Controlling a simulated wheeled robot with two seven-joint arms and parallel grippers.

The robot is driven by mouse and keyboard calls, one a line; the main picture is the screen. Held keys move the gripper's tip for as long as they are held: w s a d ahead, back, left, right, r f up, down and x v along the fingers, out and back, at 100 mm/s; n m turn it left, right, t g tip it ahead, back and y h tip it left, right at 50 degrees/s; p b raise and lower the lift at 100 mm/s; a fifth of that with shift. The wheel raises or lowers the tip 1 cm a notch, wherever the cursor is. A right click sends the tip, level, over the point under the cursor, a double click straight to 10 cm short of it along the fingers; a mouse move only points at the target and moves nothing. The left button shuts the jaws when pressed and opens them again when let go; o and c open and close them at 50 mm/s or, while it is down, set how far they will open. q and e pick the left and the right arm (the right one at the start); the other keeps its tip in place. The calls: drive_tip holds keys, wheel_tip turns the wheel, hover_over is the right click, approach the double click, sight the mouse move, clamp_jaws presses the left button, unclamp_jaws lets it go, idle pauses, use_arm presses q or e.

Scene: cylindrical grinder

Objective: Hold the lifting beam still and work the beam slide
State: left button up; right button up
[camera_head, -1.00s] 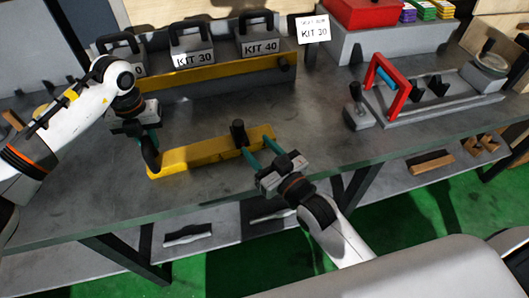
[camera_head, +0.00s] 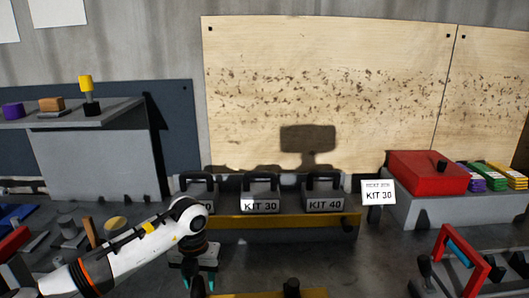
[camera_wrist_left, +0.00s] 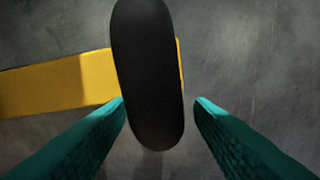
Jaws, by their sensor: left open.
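The yellow lifting beam (camera_head: 262,294) shows only as a strip at the bottom edge of the head view; the rest is cut off. A black upright knob (camera_head: 291,287), perhaps the beam slide, stands on it. My left gripper (camera_head: 200,284) points down at the beam's left end. In the left wrist view, its teal fingers (camera_wrist_left: 160,101) are open on either side of a rounded black handle (camera_wrist_left: 147,70), with a gap visible at the right finger. The yellow beam (camera_wrist_left: 55,85) runs left behind that handle. My right gripper is out of view.
Kit weights labelled KIT 30 (camera_head: 260,206) and KIT 40 (camera_head: 325,205) stand behind a yellow rail (camera_head: 270,221). A KIT 30 sign (camera_head: 378,192), a red box (camera_head: 427,172) and a red-framed fixture (camera_head: 460,262) are at the right. Bare bench lies between.

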use_arm(q)
wheel_tip(320, 180, up, 12)
idle(0.5)
drive_tip(key=shift+f, duration=0.1)
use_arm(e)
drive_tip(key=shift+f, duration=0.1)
